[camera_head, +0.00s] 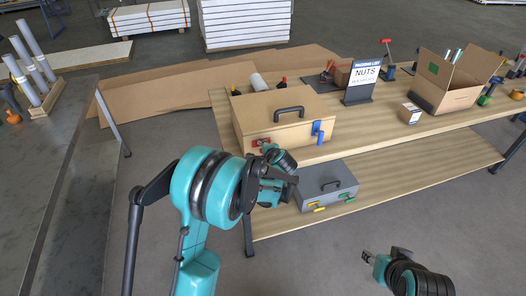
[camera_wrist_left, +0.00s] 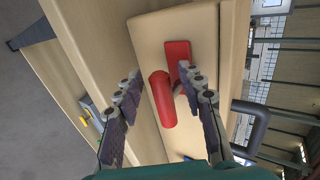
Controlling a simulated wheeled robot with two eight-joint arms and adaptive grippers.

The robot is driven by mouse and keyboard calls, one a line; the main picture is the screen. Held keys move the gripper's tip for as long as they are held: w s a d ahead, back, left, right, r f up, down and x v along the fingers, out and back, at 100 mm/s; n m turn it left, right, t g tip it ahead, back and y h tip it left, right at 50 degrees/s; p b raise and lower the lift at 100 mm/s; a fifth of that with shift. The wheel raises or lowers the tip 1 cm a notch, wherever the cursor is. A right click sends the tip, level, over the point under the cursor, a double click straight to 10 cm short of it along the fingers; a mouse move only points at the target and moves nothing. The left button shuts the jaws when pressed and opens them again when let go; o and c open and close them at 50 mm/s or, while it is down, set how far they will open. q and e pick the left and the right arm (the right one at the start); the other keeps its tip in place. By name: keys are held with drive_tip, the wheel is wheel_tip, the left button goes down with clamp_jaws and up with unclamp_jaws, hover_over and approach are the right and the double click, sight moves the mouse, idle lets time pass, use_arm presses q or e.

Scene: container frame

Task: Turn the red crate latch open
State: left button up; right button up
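The wooden crate (camera_head: 262,108) with a dark top handle stands on the bench. Its red latch (camera_head: 262,143) is on the front face at the left, partly hidden by my left gripper (camera_head: 270,152). In the left wrist view the red latch (camera_wrist_left: 162,100) shows a red plate and a thick red grip. My left gripper (camera_wrist_left: 159,73) is open there, with one finger on each side of the grip; contact cannot be told. My right gripper (camera_head: 368,256) is low at the right, away from the crate, and its opening is too small to read.
A blue latch (camera_head: 318,130) is on the crate's front right. A grey case (camera_head: 326,186) with yellow and green latches sits on the lower shelf. A NUTS sign (camera_head: 362,82) and an open cardboard box (camera_head: 448,96) stand farther right on the bench.

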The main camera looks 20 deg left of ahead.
use_arm(q)
drive_tip(key=v, duration=1.2)
drive_tip(key=shift+a+f, duration=0.1)
drive_tip(key=s+r+n+g+h, duration=0.1)
drive_tip(key=s+n+h, duration=0.5)
drive_tip(key=s, duration=2.1)
drive_tip(key=n+g, duration=0.1)
drive_tip(key=n, duration=0.4)
drive_tip(key=shift+s+a+r, duration=0.2)
drive_tip(key=shift+a+r, duration=0.1)
